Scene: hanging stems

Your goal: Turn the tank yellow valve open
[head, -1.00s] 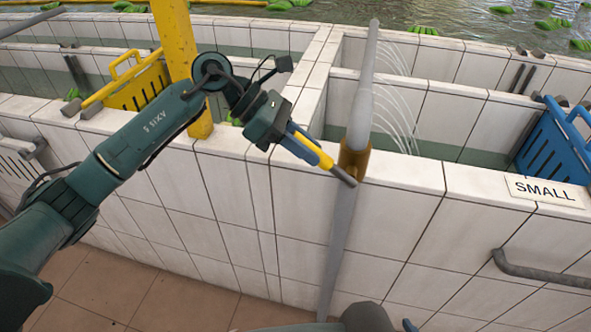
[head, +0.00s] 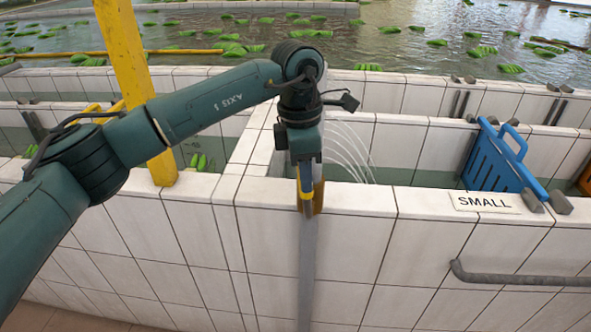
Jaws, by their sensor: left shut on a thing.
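My left gripper (head: 305,183) points down over the tank wall's top edge, in front of the grey upright pipe (head: 306,262). It is shut on the yellow valve handle (head: 306,196), of which only a small part shows below the fingers. The handle appears roughly in line with the pipe. The brass-coloured valve body (head: 318,198) shows just behind and to the right, mostly hidden by the gripper. The pipe's upper part is hidden behind my left arm. My right gripper is not in view.
White tiled tank walls (head: 420,240) run across the view. A yellow post (head: 135,90) stands left, behind my arm. A blue slotted panel (head: 495,160), a SMALL sign (head: 486,202) and a grey rail (head: 520,278) are at the right. Thin water jets (head: 352,150) arc behind the valve.

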